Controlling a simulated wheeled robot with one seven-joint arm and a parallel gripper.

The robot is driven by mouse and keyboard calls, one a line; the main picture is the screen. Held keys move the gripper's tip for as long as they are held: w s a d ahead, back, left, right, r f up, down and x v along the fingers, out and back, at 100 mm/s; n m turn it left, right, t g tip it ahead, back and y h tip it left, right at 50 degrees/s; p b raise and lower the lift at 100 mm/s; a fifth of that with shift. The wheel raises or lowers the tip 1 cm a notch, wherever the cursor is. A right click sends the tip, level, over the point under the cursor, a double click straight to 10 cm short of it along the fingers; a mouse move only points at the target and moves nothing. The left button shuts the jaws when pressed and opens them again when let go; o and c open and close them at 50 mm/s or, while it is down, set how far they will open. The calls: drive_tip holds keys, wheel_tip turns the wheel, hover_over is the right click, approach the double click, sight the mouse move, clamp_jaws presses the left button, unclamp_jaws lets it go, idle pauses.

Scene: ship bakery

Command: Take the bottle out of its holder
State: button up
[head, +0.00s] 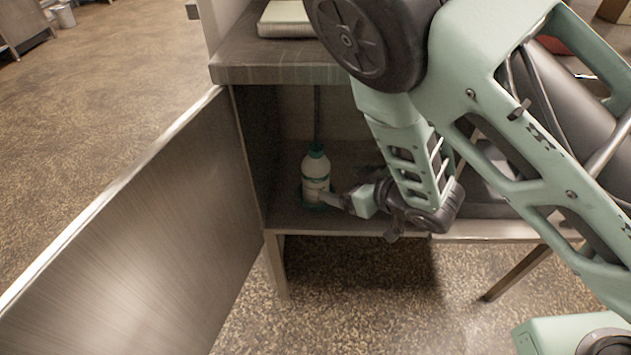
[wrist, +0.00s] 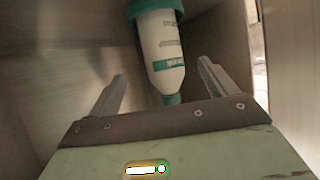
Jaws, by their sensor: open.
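A white bottle (head: 315,174) with a teal cap stands upright on the shelf of an open cabinet. A teal holder (head: 314,205) shows around its foot. My gripper (head: 331,199) is low on the bottle's right side, with its fingers pointing at it. In the wrist view the bottle (wrist: 162,48) lies ahead between the open fingers (wrist: 161,74), with teal at both its ends. I cannot tell whether the fingers touch it. The forearm hides the shelf to the right.
The open cabinet door (head: 150,215) fills the left foreground. The worktop (head: 270,62) overhangs the shelf (head: 345,220) and carries a pale flat object (head: 286,18). The cabinet side wall is close left of the bottle. Brown floor (head: 110,85) lies clear beyond the door.

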sight(326, 180)
drive_tip(key=x, duration=0.5)
drive_tip(key=shift+b, duration=0.4)
drive_tip(key=b+x, duration=0.1)
drive_tip(key=x, duration=0.3)
drive_tip(key=shift+a+f+b, duration=0.3)
drive_tip(key=shift+w+a, duration=0.2)
drive_tip(key=shift+w, duration=0.05)
drive_tip(key=shift+c, duration=0.3)
drive_tip(key=c, duration=1.5)
drive_tip(key=shift+o, duration=0.2)
